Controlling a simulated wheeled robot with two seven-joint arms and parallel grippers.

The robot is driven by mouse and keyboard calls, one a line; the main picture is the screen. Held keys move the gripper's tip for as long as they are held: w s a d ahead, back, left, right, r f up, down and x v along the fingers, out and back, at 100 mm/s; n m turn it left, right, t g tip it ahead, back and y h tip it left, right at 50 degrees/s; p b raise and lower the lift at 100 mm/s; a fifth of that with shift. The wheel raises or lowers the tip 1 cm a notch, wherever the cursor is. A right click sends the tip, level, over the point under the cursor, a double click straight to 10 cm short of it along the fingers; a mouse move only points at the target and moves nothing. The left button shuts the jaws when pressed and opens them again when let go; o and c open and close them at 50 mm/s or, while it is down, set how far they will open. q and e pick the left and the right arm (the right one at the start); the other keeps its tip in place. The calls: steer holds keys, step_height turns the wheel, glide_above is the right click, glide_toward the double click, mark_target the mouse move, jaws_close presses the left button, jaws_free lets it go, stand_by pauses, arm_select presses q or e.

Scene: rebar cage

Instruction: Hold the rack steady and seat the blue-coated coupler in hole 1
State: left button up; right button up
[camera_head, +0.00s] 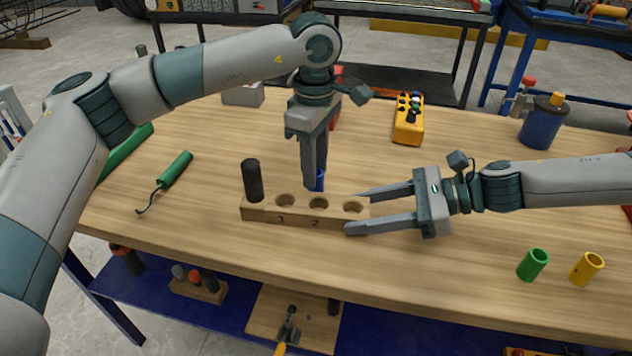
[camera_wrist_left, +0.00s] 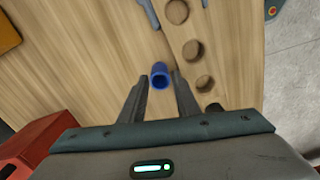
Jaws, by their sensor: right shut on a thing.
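The blue coupler (camera_head: 320,178) stands on the table just behind the wooden rack, partly hidden by my left gripper. The left wrist view shows the coupler (camera_wrist_left: 160,76) between the fingertips of my left gripper (camera_wrist_left: 160,84), with gaps on both sides. In the head view, my left gripper (camera_head: 314,186) points down. The rack (camera_head: 300,220) has three empty holes; hole 1 (camera_head: 285,201) is just right of a black coupler (camera_head: 252,180) standing in its left end. My right gripper (camera_head: 355,212) is shut on the rack's right end, one finger along each long side.
A green coupler (camera_head: 533,264) and a yellow coupler (camera_head: 586,268) stand at the front right. A green-handled hook tool (camera_head: 170,175) lies at the left. A yellow control box (camera_head: 409,119) and a blue container (camera_head: 543,123) stand farther back. The front middle table is clear.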

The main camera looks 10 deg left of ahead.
arm_select(q)
steer(key=shift+d+f, duration=0.1)
steer(key=shift+f, duration=1.4)
jaws_close()
